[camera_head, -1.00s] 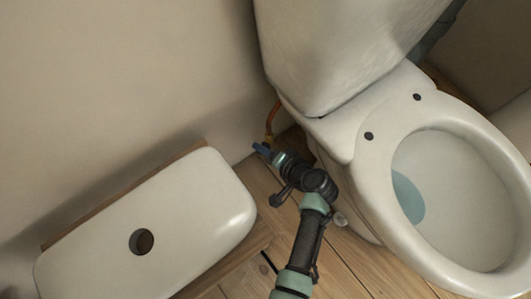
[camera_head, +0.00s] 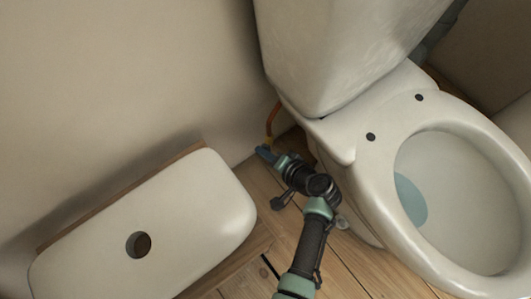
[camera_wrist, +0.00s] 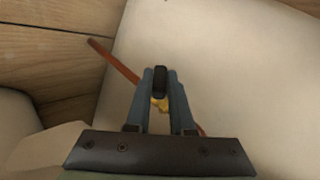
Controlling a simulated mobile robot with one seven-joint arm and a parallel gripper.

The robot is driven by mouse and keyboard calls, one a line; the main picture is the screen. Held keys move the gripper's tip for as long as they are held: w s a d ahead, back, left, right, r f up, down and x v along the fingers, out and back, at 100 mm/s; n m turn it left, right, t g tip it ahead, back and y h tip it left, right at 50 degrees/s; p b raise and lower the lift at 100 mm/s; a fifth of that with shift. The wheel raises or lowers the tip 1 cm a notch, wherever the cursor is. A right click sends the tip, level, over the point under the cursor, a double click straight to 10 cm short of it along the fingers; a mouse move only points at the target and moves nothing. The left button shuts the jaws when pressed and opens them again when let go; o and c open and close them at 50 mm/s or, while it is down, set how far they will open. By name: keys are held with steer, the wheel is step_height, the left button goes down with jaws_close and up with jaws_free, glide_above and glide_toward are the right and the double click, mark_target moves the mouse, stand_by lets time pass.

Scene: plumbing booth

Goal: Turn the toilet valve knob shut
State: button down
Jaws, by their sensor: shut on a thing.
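The toilet valve is low against the wall, beside the toilet tank. My gripper (camera_head: 266,153) reaches it from the front right in the head view. In the wrist view my gripper's blue fingers (camera_wrist: 160,88) are shut on the dark valve knob (camera_wrist: 160,80), which shows between the fingertips. The yellow brass valve body (camera_wrist: 161,104) shows behind the fingers. An orange-brown supply pipe (camera_head: 271,119) rises from the valve toward the tank; it also shows in the wrist view (camera_wrist: 116,63). In the head view the fingers hide the knob, so its turn angle cannot be told.
The toilet bowl (camera_head: 365,190) and tank (camera_head: 330,60) stand close on the right of my arm. A white tank lid (camera_head: 190,215) with a round hole lies on a wooden support at the left. Wooden floor (camera_head: 335,265) lies between them.

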steer(key=shift+y, duration=0.4)
steer(key=c, duration=0.8)
jaws_free()
step_height(320, 180, up, 10)
steer(key=p, duration=0.7)
